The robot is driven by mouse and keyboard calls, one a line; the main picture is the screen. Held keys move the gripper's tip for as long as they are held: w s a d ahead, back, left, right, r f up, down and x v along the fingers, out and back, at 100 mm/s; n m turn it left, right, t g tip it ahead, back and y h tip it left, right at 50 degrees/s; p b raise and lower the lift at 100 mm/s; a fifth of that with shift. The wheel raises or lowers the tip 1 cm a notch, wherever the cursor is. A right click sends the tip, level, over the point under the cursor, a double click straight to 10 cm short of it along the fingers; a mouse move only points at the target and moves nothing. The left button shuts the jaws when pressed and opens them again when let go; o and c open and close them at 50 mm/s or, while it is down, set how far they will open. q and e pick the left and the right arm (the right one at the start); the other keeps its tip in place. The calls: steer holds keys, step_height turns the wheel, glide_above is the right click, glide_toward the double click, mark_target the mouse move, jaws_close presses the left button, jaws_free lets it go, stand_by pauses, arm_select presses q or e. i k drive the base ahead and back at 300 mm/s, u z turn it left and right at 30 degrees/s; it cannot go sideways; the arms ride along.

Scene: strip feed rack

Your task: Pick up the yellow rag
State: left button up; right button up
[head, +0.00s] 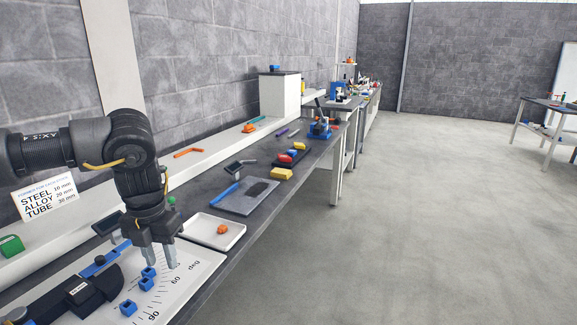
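A small yellow item (281,174) lies on the dark workbench, past the grey tray. It looks like the yellow rag, but it is too small to be sure it is cloth. My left gripper (162,264) points down over the white printed board at the near end of the bench. Its two fingers are apart with nothing visible between them. It is well nearer to me than the yellow item and not touching it. My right gripper is not in view.
Blue blocks (128,307) lie on the white board (200,262) near my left gripper. A white tray (235,232) with an orange item (222,229) and a grey tray (229,205) lie between gripper and yellow item. A red item (285,158) is just behind it. Open floor is at right.

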mark_target(278, 172)
steer(key=z, duration=0.25)
steer(key=i, duration=2.15)
steer(key=z, duration=0.25)
